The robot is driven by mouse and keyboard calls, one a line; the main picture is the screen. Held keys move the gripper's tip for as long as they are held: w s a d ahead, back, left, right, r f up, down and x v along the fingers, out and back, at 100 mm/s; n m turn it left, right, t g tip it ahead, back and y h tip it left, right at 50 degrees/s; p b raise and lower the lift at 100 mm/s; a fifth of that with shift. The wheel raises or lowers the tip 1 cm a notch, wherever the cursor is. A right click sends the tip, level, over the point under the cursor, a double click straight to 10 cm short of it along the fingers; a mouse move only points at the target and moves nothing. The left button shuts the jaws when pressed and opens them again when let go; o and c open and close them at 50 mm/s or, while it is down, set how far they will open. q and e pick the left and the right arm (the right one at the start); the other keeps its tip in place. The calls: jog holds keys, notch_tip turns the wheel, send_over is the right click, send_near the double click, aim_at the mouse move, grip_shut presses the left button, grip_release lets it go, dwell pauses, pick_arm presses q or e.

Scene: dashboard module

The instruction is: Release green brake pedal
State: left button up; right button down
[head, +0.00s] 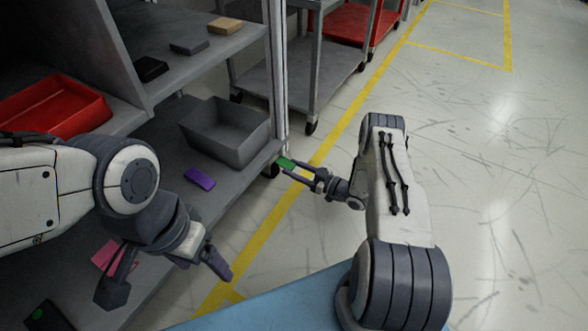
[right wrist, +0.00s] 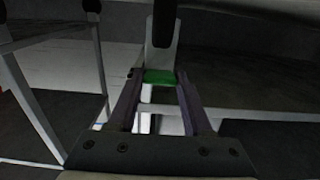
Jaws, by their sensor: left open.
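The green brake pedal (head: 286,163) is a small green block at the tips of my right gripper (head: 291,170), by the outer corner of the lower shelf. In the right wrist view the green pedal (right wrist: 160,77) sits between the two fingertips, which close on its sides. It appears held, clear of the shelf surface. My left gripper (head: 167,278) is open and empty at the lower left, with its fingers wide apart in front of the lower shelving.
A grey bin (head: 226,138) stands on the shelf, with a purple block (head: 200,178) beside it. A pink block (head: 108,257) lies lower left. A red tray (head: 52,110) is on the left. A shelf post (head: 277,70) rises near the right gripper. The floor at right is clear.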

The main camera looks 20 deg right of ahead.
jog(key=shift+r+p, duration=0.25)
jog(key=shift+p, duration=0.2)
notch_tip(320, 180, up, 3)
jog(key=g+h+p, duration=0.2)
jog(key=g+p, duration=0.1)
jog(key=p, duration=0.6)
jog(key=shift+s+f+h, duration=0.1)
jog(key=shift+f+h, duration=0.05)
jog(key=shift+h, duration=0.15)
jog(key=shift+g+h+p, duration=0.4)
jog(key=shift+g+p, duration=0.4)
jog(key=shift+p, duration=0.35)
jog(key=shift+c, duration=1.6)
grip_release()
jog(key=p, duration=0.5)
send_near(284, 162)
jog(key=v, duration=0.4)
jog(key=shift+s+d, duration=0.2)
jog(key=shift+s, duration=0.15)
